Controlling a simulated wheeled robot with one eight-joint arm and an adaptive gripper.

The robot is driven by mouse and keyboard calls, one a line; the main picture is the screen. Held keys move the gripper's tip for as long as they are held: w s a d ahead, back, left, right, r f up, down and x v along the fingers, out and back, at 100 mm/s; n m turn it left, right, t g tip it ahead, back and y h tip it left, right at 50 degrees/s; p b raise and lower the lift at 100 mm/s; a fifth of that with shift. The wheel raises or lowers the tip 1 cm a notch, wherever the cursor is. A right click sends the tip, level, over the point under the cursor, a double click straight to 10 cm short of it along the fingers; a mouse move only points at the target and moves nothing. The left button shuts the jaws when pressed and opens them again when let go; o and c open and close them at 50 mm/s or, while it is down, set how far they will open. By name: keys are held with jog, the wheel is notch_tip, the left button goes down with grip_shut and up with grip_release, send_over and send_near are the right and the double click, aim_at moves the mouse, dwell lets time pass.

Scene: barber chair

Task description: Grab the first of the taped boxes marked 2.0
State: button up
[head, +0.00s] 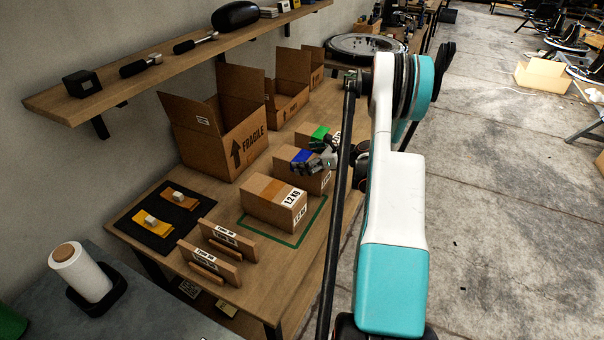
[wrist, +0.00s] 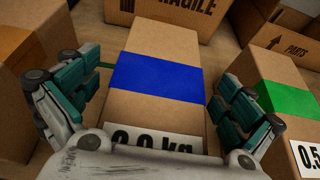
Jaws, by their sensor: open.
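The blue-taped cardboard box (head: 315,183) stands in the middle of a row of three taped boxes on the wooden table. In the wrist view the blue-taped box (wrist: 158,75) lies between the fingers of my gripper (wrist: 150,78). Its label ends in ".0 kg", but its first digit is partly hidden. My gripper (head: 324,152) is open, over the box, with one finger on each side and nothing clearly clamped. The brown-taped box (head: 273,201) in front reads 1.2 KG. The green-taped box (wrist: 289,105) on the right in the wrist view reads 0.5.
An open carton marked FRAGILE (head: 218,137) and more open cartons (head: 292,97) stand along the wall side. Two small signs (head: 218,240) stand at the table's near end, beside a black mat (head: 153,199). A shelf (head: 173,63) hangs above.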

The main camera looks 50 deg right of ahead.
jog(key=shift+w+a+f, duration=0.1)
jog(key=shift+w+f, duration=0.2)
jog(key=shift+w, duration=0.25)
jog(key=shift+r, duration=0.1)
jog(key=shift+c, duration=0.6)
jog(key=shift+s+a, duration=0.1)
jog(key=shift+s, duration=0.05)
jog(key=c, duration=2)
jog(key=shift+c, duration=0.2)
jog(key=shift+r, duration=0.15)
